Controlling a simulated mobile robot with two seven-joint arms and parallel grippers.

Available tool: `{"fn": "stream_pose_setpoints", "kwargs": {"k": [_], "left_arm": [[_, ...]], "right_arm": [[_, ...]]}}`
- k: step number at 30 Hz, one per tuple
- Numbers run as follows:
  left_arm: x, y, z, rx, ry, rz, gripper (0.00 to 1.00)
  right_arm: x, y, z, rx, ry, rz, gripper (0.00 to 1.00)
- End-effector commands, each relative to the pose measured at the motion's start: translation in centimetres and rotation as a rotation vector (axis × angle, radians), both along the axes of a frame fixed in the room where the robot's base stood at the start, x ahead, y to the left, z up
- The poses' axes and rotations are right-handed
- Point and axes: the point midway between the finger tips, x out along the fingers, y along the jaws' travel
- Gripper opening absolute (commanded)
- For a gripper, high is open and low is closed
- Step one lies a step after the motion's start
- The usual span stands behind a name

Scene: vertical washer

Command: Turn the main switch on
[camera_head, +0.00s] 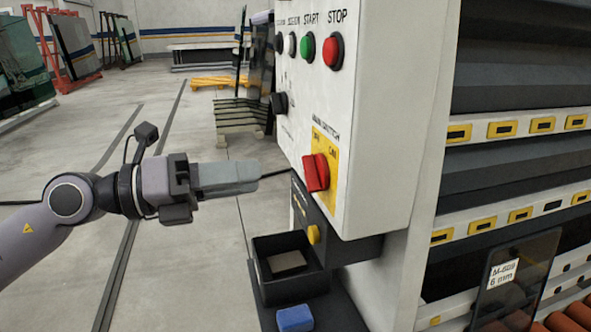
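The main switch (316,172) is a red rotary knob on a yellow plate marked MAIN SWITCH (326,147). It sits low on the front of the white control box (367,150). The knob's grip stands roughly upright, leaning slightly; I cannot tell its setting for sure, as the small position labels are hard to read. My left gripper (257,172) is to the left of the knob at about its height, pointing right towards it. Its grey fingers look closed together, with nothing between them. A gap shows between the fingertips and the knob. My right gripper is out of view.
Above the switch are a green START button (307,48), a red STOP button (333,51) and a black knob (279,103). Roller shelving stands right; open floor lies left.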

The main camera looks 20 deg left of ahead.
Motion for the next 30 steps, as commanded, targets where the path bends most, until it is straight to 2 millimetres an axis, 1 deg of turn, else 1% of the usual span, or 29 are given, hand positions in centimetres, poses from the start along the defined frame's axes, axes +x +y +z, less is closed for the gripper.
{"fn": "stream_pose_setpoints", "kwargs": {"k": [5, 10, 13, 18, 23, 30], "left_arm": [[0.8, -1.2, 0.4, -0.006, 0.000, -0.002, 0.38], [2.0, -2.9, 0.5, -0.009, 0.001, -0.003, 0.38], [2.6, -4.0, 0.5, -0.008, 0.001, -0.004, 0.38], [3.5, -5.2, 0.3, -0.008, 0.002, -0.001, 0.38], [3.9, -5.7, 0.1, -0.005, 0.003, -0.001, 0.38], [3.9, -5.8, 0.0, -0.005, 0.003, -0.001, 0.38]], "right_arm": [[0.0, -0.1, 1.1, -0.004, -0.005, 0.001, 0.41], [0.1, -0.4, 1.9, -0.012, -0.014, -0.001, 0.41], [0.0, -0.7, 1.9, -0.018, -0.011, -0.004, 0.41], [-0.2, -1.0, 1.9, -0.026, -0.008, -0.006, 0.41], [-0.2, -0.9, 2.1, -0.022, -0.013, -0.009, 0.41], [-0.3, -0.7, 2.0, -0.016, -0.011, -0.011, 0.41]]}}
